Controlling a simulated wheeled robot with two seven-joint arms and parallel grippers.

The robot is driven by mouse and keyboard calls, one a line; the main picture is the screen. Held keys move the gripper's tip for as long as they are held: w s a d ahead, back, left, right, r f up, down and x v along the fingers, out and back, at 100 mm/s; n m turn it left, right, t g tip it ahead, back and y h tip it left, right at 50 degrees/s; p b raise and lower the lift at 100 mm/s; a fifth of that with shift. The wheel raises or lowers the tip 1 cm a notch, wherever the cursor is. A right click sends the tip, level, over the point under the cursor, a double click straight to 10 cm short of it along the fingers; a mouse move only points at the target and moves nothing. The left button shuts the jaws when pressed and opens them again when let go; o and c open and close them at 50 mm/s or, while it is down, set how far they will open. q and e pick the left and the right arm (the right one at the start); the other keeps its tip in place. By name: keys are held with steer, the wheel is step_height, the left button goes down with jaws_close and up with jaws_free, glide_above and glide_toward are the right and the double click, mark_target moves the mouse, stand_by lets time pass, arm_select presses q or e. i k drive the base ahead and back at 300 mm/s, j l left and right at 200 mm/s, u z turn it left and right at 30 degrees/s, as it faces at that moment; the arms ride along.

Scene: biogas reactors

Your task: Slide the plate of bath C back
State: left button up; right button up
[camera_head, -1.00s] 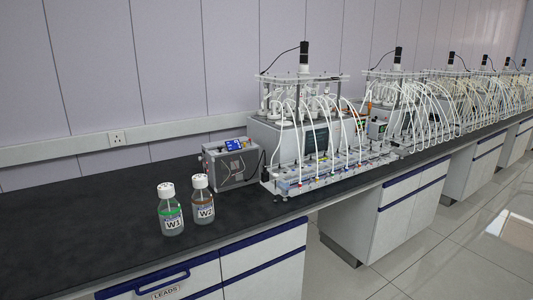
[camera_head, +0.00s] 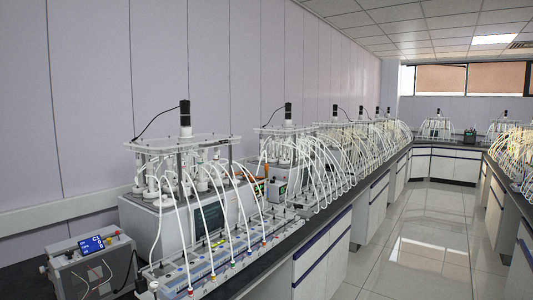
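Several bath units with tubes and a black motor on top stand in a row along the bench at the wall. The nearest bath (camera_head: 165,225) is at the left, with a clear top plate (camera_head: 180,142) under its motor. A second bath (camera_head: 290,150) stands behind it, and more recede into the distance. I cannot read a letter on any of them, so I cannot tell which is bath C. Neither of my grippers shows in the head view.
A grey box with a blue display (camera_head: 92,265) stands at the lower left on the dark bench. A white tray with coloured tube ends (camera_head: 215,262) lies in front of the nearest bath. The tiled floor aisle (camera_head: 420,240) is clear. Another bench (camera_head: 510,190) with similar units runs along the right.

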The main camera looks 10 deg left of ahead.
mark_target(189, 126)
steer(key=i+z, duration=0.35)
steer(key=i, duration=0.65)
steer(key=i+l+u, duration=0.1)
steer(key=i+u, duration=0.35)
steer(key=i+l+u, duration=0.2)
steer(key=i+u, duration=0.3)
steer(key=k, duration=0.05)
